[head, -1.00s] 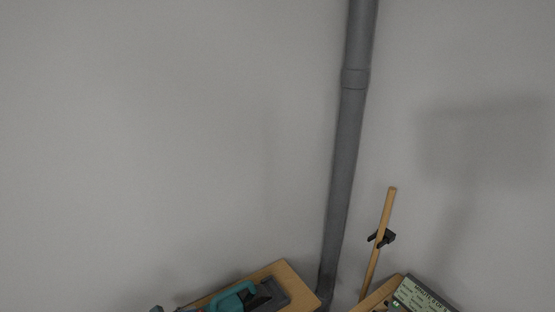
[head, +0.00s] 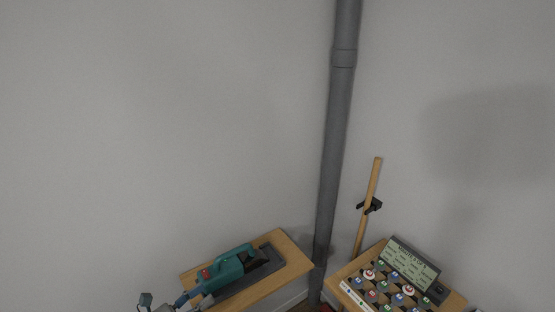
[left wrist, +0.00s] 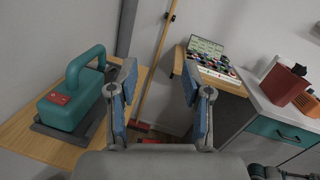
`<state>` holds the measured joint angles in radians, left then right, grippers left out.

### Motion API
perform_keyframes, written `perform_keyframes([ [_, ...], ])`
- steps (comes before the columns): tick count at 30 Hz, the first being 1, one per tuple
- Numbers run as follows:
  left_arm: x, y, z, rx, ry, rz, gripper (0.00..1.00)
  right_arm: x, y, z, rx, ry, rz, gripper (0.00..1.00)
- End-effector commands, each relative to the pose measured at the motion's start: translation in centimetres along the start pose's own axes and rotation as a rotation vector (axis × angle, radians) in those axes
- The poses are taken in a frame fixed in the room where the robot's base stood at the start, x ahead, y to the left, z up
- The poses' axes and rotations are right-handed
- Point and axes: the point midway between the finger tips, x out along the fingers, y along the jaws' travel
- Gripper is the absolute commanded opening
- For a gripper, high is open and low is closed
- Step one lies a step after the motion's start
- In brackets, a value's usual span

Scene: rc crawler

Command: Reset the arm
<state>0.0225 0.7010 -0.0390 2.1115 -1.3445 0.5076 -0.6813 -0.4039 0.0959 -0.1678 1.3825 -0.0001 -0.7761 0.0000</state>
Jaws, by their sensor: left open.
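My left gripper (head: 166,298) shows at the bottom left of the head view, partly cut off by the lower edge. In the left wrist view the left gripper (left wrist: 160,72) is open, its two blue-padded fingers wide apart with nothing between them. In the head view it is near the front left end of a wooden shelf (head: 291,262), close to a teal handled tool case (head: 228,268) on a dark base. The case also stands left of the fingers in the left wrist view (left wrist: 70,100).
A wooden table (head: 340,276) at the right bears a board of round pieces (head: 385,290) and a display panel (head: 410,264). A broom (head: 368,200) with a black clip and a grey pipe (head: 335,140) stand between. A drawer cabinet (left wrist: 282,130) bears a red object (left wrist: 283,84).

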Motion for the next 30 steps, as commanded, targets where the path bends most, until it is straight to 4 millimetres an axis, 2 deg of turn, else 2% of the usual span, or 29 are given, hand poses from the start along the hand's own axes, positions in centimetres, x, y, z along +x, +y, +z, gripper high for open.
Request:
perform_keyframes([
  [3,-0.3,-0.1,1.2,-0.224,-0.172,0.051,0.49,0.0,0.0,0.0,0.001,0.0,0.001,0.0],
  [6,-1.4,0.7,1.9,-0.477,-0.348,0.127,0.49,0.0,0.0,0.2,0.001,-0.003,0.0,0.0],
  [8,-2.6,1.8,1.7,-0.672,-0.471,0.195,0.49,0.0,0.0,0.5,0.001,-0.006,-0.001,0.0],
  [10,-4.8,3.6,0.2,-0.946,-0.631,0.309,0.49,0.0,-0.1,0.8,0.001,-0.01,-0.001,0.0],
  [11,-5.9,4.4,-1.0,-1.071,-0.699,0.37,0.49,0.0,-0.1,0.9,0.001,-0.012,-0.002,0.0],
  [13,-8.7,5.6,-4.9,-1.361,-0.847,0.531,0.49,0.0,-0.2,1.2,0.001,-0.016,-0.002,0.0],
  [16,-12.5,5.3,-12.1,-1.734,-1.012,0.798,0.49,0.1,-0.2,1.5,0.001,-0.021,-0.003,0.0],
  [18,-14.4,3.8,-16.6,-1.926,-1.086,0.976,0.49,0.1,-0.2,1.6,0.001,-0.022,-0.003,0.0],
  [21,-16.4,0.8,-21.5,-2.118,-1.143,1.198,0.49,0.1,-0.2,1.6,0.001,-0.022,-0.003,0.0],
  [24,-17.9,-2.5,-24.9,-2.251,-1.169,1.39,0.49,0.1,-0.2,1.4,0.001,-0.02,-0.003,0.0],
  [28,-19.3,-6.7,-28.1,-2.372,-1.175,1.618,0.49,0.1,-0.1,1.1,0.001,-0.016,-0.002,0.0],
  [29,-19.6,-7.7,-28.7,2.387,1.17,-1.666,0.49,0.1,-0.1,1.0,0.001,-0.014,-0.001,0.0],
  [30,-20.0,-9.0,-29.4,2.331,1.126,-1.674,0.49,0.1,-0.1,0.8,0.001,-0.012,-0.001,0.0],
])
